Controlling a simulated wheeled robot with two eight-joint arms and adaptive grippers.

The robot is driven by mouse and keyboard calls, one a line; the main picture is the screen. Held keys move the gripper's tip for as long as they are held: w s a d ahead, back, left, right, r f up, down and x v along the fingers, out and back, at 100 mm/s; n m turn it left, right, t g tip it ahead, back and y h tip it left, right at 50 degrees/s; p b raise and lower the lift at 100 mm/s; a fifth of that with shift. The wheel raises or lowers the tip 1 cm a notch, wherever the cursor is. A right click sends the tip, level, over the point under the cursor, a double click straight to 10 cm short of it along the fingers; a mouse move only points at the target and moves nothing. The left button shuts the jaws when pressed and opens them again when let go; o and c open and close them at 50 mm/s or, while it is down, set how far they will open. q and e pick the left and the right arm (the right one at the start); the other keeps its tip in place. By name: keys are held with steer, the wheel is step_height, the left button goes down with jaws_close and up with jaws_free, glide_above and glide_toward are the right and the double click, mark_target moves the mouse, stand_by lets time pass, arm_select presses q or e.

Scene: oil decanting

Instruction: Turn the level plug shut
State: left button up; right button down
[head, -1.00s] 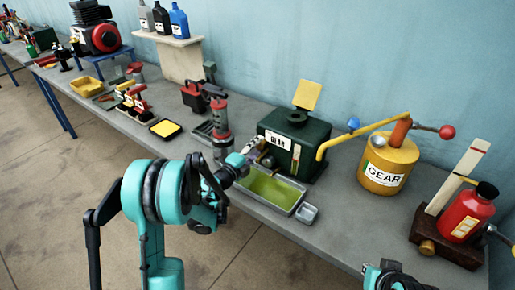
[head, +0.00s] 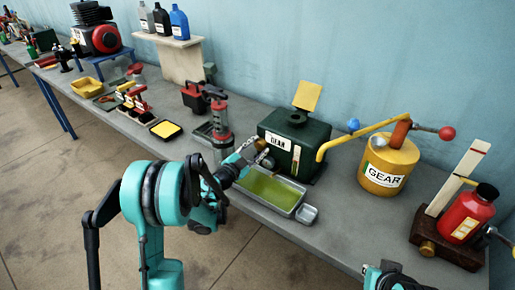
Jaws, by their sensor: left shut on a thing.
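The dark green gear box (head: 312,136) with a white GEAR label and a raised yellow flap stands on the bench near the middle. My left gripper (head: 250,157) is at the box's lower left front, with its fingers shut on a small part there, which looks like the level plug. The plug is mostly hidden by the fingers, and its exact angle cannot be told. A metal tray (head: 285,208) of yellow-green oil sits below, in front of the box. Part of my right arm shows at the bottom edge; its gripper is out of view.
A red-and-grey pump (head: 221,125) stands close left of my left gripper. A small metal cup (head: 306,214) sits at the tray's right corner. A yellow GEAR can (head: 386,165) with a long spout and a red bottle (head: 467,212) stand to the right.

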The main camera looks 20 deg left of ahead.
arm_select(q)
steer(key=shift+n, duration=0.5)
stand_by(0.3)
steer(key=o, duration=1.2)
steer(key=shift+c, duration=0.2)
steer(key=shift+s+a, duration=0.1)
steer(key=v, duration=1.1)
steer(key=shift+s+a, duration=0.1)
steer(key=shift+s, duration=0.3)
